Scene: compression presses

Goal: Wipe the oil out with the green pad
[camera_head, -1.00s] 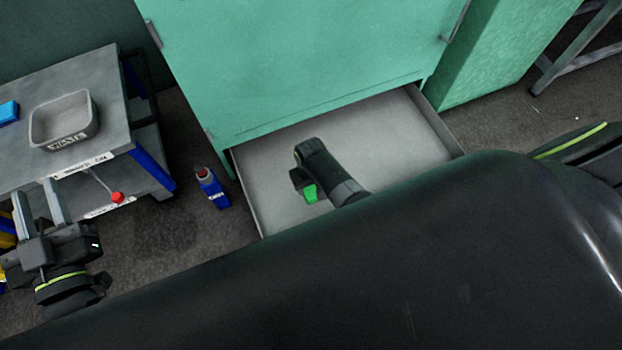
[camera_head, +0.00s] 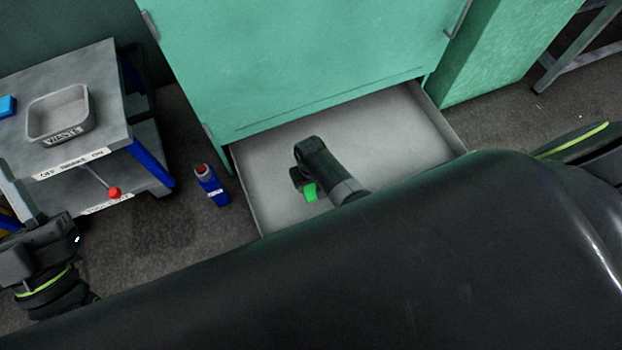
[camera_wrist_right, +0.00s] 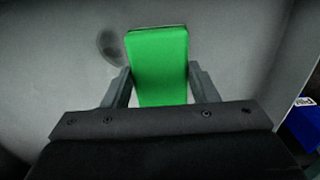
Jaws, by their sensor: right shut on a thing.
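The green pad (camera_wrist_right: 158,62) is between the fingers of my right gripper (camera_wrist_right: 160,88), which is shut on it. In the head view a small part of the green pad (camera_head: 310,192) shows beside my right gripper (camera_head: 304,184), over the pale tray (camera_head: 400,120) that juts out under the green cabinet. In the right wrist view a dark oil smudge (camera_wrist_right: 109,46) lies on the tray floor just left of the pad's far end. I cannot tell whether the pad touches the floor. My left gripper (camera_head: 12,200) is at the left edge, partly cut off; its fingertips are not clear.
A grey cart (camera_head: 105,80) at the left carries a grey bin marked WASTE (camera_head: 60,112) and a blue item (camera_head: 7,106). A blue bottle with a red cap (camera_head: 212,186) stands on the floor between cart and tray. The green cabinet (camera_head: 290,60) rises behind the tray.

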